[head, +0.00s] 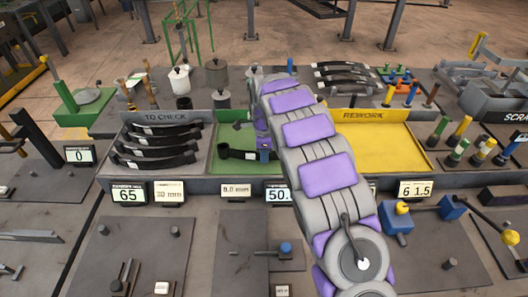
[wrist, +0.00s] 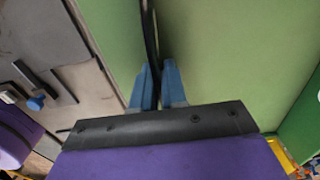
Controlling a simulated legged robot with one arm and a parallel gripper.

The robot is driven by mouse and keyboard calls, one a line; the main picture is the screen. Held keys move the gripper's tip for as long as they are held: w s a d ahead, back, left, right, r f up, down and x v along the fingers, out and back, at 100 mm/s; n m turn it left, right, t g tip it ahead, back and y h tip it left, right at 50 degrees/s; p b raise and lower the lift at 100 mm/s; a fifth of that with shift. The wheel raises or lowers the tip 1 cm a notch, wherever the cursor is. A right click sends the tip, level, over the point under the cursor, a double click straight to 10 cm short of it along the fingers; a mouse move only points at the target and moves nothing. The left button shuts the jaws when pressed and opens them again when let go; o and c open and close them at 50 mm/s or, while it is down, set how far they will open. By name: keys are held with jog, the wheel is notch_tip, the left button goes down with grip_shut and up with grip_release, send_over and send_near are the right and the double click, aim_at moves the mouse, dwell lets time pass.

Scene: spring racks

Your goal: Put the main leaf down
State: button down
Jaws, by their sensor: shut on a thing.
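The main leaf, a dark curved strip with a rolled eye at its left end, shows in the head view (head: 236,151) inside the green tray (head: 229,131). In the wrist view the leaf (wrist: 149,35) is seen edge-on as a thin black strip, over the green tray floor (wrist: 225,50). My gripper (wrist: 154,76) is shut on the leaf, with a blue finger on each side. My arm hides the leaf's right part in the head view. I cannot tell if the leaf touches the tray floor.
The TO CHECK tray (head: 200,165) at left holds several dark leaves. The yellow REWORK tray (head: 375,145) at right looks empty. Pots (head: 180,80) stand behind the trays, and more dark leaves (head: 343,73) lie at the back. Number displays (head: 128,194) line the front.

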jog(key=shift+r, duration=0.1)
jog(key=c, duration=1.2)
grip_release()
jog(key=shift+o, duration=0.2)
notch_tip(320, 180, up, 12)
jog(key=p, duration=0.3)
